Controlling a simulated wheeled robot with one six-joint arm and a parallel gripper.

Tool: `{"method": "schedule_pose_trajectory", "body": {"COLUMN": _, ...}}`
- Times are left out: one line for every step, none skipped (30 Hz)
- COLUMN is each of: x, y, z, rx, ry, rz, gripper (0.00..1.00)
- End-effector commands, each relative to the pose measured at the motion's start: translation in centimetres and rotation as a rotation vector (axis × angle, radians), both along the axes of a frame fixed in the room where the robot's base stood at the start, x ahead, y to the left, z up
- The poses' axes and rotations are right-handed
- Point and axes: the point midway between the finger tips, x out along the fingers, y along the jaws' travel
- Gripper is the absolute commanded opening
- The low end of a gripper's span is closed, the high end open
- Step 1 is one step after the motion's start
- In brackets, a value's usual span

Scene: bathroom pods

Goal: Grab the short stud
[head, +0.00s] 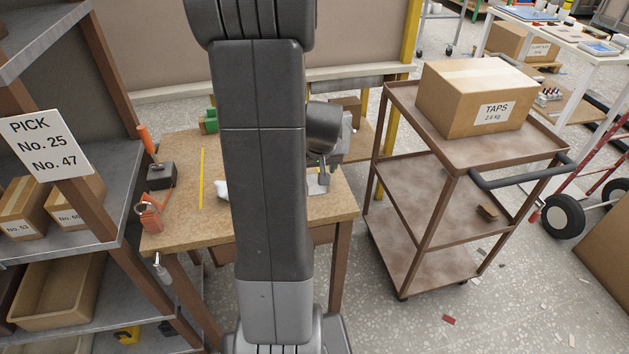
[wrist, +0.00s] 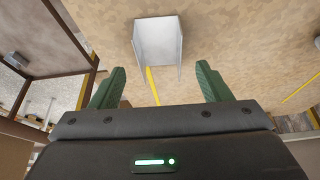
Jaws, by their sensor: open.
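The short stud is a pale grey metal U-channel (wrist: 158,38) on the tan worktop in the wrist view. Its two flanges point down the picture toward me. My gripper (wrist: 160,68) has two green fingers spread wide apart, with nothing between their pads. The stud lies ahead of the fingertips, roughly centred between them, and its flange ends reach to about fingertip level in the picture. I cannot tell the height gap. In the head view my arm covers the middle of the workbench (head: 180,205); a pale metal piece (head: 318,184) beside it may be the stud.
A yellow strip (head: 202,178) and a dark block with an orange handle (head: 160,175) are on the bench's left side. A shelf rack with a pick sign (head: 45,143) stands left. A brown cart (head: 400,105) with a TAPS box (head: 475,95) stands right.

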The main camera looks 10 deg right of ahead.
Motion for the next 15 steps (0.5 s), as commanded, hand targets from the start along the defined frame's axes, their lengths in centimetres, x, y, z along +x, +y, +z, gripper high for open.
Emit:
{"method": "schedule_pose_trajectory", "body": {"x": 0.2, "y": 0.0, "z": -0.7, "rx": 0.001, "ry": 0.004, "rz": -0.001, "gripper": 0.71}}
{"method": "schedule_pose_trajectory", "body": {"x": 0.4, "y": 0.0, "z": -1.1, "rx": 0.001, "ry": 0.005, "rz": -0.001, "gripper": 0.71}}
{"method": "schedule_pose_trajectory", "body": {"x": 0.6, "y": 0.0, "z": -1.6, "rx": 0.001, "ry": 0.004, "rz": -0.001, "gripper": 0.71}}
{"method": "schedule_pose_trajectory", "body": {"x": 0.8, "y": 0.0, "z": -1.9, "rx": 0.001, "ry": 0.004, "rz": -0.001, "gripper": 0.71}}
{"method": "schedule_pose_trajectory", "body": {"x": 0.9, "y": 0.0, "z": -2.3, "rx": 0.001, "ry": 0.005, "rz": -0.001, "gripper": 0.71}}
{"method": "schedule_pose_trajectory", "body": {"x": 1.1, "y": 0.0, "z": -2.7, "rx": 0.001, "ry": 0.004, "rz": -0.001, "gripper": 0.71}}
{"method": "schedule_pose_trajectory", "body": {"x": 1.2, "y": 0.0, "z": -2.9, "rx": 0.000, "ry": 0.003, "rz": -0.001, "gripper": 0.71}}
{"method": "schedule_pose_trajectory", "body": {"x": 1.3, "y": 0.0, "z": -3.1, "rx": 0.000, "ry": 0.003, "rz": 0.000, "gripper": 0.71}}
{"method": "schedule_pose_trajectory", "body": {"x": 1.4, "y": 0.0, "z": -3.4, "rx": 0.000, "ry": 0.003, "rz": 0.000, "gripper": 0.71}}
{"method": "schedule_pose_trajectory", "body": {"x": 1.4, "y": 0.0, "z": -3.5, "rx": 0.000, "ry": 0.003, "rz": 0.000, "gripper": 0.71}}
{"method": "schedule_pose_trajectory", "body": {"x": 1.5, "y": 0.0, "z": -3.6, "rx": 0.000, "ry": 0.002, "rz": 0.000, "gripper": 0.71}}
{"method": "schedule_pose_trajectory", "body": {"x": 1.5, "y": 0.0, "z": -3.6, "rx": 0.000, "ry": 0.001, "rz": 0.000, "gripper": 0.71}}
{"method": "schedule_pose_trajectory", "body": {"x": 1.6, "y": 0.0, "z": -3.7, "rx": 0.000, "ry": 0.001, "rz": 0.000, "gripper": 0.71}}
{"method": "schedule_pose_trajectory", "body": {"x": 1.6, "y": 0.0, "z": -3.7, "rx": 0.000, "ry": 0.001, "rz": 0.000, "gripper": 0.71}}
{"method": "schedule_pose_trajectory", "body": {"x": 1.6, "y": 0.0, "z": -3.7, "rx": 0.000, "ry": 0.000, "rz": 0.000, "gripper": 0.71}}
